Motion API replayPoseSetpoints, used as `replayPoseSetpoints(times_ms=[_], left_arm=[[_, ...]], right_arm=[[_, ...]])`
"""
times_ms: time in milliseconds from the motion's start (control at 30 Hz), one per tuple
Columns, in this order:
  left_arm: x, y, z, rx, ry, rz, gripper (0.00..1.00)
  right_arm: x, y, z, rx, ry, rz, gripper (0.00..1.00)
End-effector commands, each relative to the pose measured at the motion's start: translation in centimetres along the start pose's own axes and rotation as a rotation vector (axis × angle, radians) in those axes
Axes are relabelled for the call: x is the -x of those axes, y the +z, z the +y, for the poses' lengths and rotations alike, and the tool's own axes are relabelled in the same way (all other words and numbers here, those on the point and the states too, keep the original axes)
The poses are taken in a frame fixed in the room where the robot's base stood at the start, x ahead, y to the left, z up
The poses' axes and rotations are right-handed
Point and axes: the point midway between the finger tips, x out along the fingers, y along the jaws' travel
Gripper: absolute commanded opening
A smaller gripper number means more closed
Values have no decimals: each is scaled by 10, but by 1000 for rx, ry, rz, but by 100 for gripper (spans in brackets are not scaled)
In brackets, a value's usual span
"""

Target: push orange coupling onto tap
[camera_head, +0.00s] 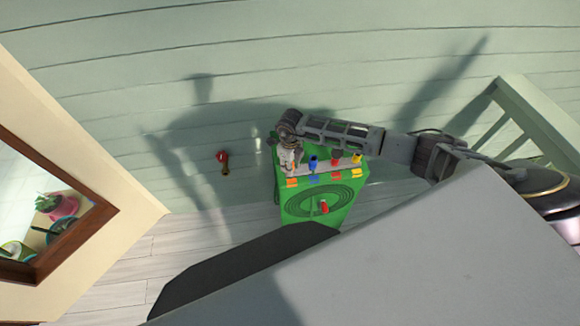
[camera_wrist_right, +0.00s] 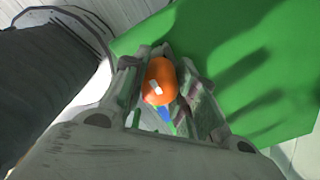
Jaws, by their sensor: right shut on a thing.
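The tap (camera_head: 223,161), with a red handle and a brass-coloured body, is on the green plank wall left of a green box. My right gripper (camera_head: 290,163) is over the left end of the coloured row on that box, to the right of the tap and apart from it. In the wrist view my right gripper (camera_wrist_right: 166,84) is shut on the orange coupling (camera_wrist_right: 158,77), a rounded orange piece with a small white mark. In the head view the fingers hide the coupling. My left gripper is not in view.
The green box (camera_head: 300,207) carries a blue piece (camera_head: 313,163), a red piece (camera_head: 336,160) and a yellow piece (camera_head: 356,158), and a coiled dark green hose (camera_head: 335,195) on its front. A railing (camera_head: 535,115) stands at right. The wall between box and tap looks clear.

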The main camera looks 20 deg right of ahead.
Motion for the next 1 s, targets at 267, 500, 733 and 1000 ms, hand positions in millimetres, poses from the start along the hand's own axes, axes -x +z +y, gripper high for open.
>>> replayPoseSetpoints(times_ms=[267,500,733,1000], left_arm=[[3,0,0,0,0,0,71],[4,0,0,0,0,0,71],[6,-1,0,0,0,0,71],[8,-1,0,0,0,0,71]], right_arm=[[4,0,0,0,0,-1,3],[7,0,0,0,0,-1,3],[10,0,0,0,0,0,3],[13,0,0,0,0,0,3]])
